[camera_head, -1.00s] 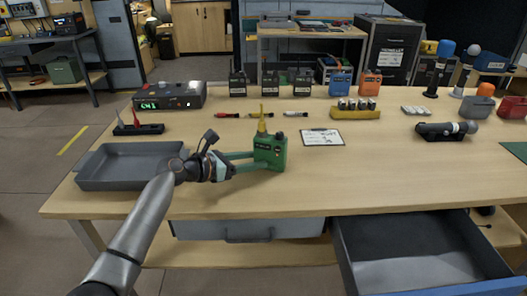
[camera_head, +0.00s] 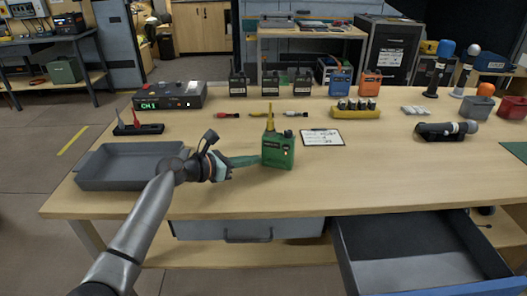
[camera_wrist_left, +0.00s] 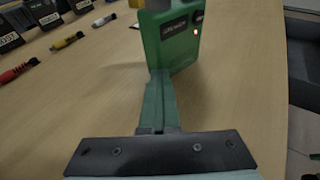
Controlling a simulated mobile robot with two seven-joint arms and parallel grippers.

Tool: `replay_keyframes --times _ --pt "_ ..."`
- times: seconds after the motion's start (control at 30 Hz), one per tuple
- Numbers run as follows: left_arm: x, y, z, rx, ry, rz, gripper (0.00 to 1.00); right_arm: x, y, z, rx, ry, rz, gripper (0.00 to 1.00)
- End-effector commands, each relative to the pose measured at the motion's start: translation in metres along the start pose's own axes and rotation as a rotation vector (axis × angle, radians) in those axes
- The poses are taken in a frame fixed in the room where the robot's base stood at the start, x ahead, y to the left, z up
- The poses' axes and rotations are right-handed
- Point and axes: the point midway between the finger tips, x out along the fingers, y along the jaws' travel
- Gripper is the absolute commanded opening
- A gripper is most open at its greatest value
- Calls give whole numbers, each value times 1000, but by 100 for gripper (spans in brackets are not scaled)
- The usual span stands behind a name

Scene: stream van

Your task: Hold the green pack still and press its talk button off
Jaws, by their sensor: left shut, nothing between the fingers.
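The green pack (camera_head: 278,152), with a yellow antenna on top, stands upright near the middle of the table. In the left wrist view the pack (camera_wrist_left: 170,42) shows a dark label and, at its upper right, a black round part with a small red light (camera_wrist_left: 195,32). My left gripper (camera_head: 257,160) is shut and empty, its fingers together. In the left wrist view its fingertips (camera_wrist_left: 160,76) are at the pack's lower near edge; I cannot tell whether they touch. My right gripper is not in view.
The table front is clear; a drawer (camera_head: 420,250) is open below.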

Motion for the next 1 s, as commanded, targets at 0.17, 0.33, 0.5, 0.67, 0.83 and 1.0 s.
replay_keyframes --times 0.17,0.33,0.5,0.67,0.83,1.0 --pt "0 0 0 0 0 0 0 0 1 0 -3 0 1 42" --pt "0 0 0 0 0 0 5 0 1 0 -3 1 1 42" --pt "0 0 0 0 0 0 24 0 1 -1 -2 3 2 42" --pt "0 0 0 0 0 0 42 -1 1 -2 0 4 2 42" --pt "0 0 0 0 0 0 61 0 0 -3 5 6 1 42" --pt "0 0 0 0 0 0 81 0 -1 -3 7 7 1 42"
